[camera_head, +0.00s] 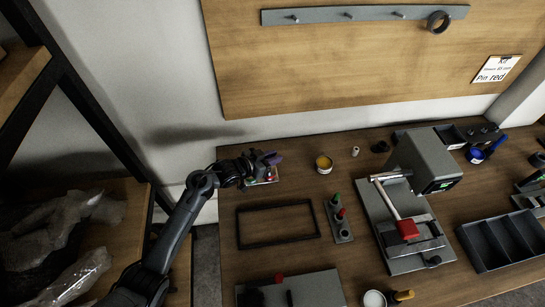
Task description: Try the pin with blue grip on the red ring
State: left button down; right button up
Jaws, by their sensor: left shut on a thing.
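My left gripper (266,166) is at the back left of the table, above a small pale plate (262,181) with green and red spots. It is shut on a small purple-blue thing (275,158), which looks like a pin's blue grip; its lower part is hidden. I cannot tell whether it touches anything on the plate. A red spot (270,178) shows under the fingers; I cannot make out whether it is the red ring. A grey holder (344,237) carries a green-grip pin (336,200) and a red-grip pin (341,214). My right gripper is not in view.
A black rectangular frame (279,203) lies front right of the gripper. A yellow-labelled pot (324,163) stands to its right. A grey press with a red-ended lever (407,229) and a dark compartment tray (489,256) are farther right. A shelf rack (97,122) stands left.

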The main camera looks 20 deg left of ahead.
pick_arm(q)
jog(key=shift+f, duration=0.2)
dwell(0.3)
jog(key=shift+f, duration=0.25)
dwell(1.2)
notch_tip(320, 180, up, 6)
jog(key=p, duration=0.6)
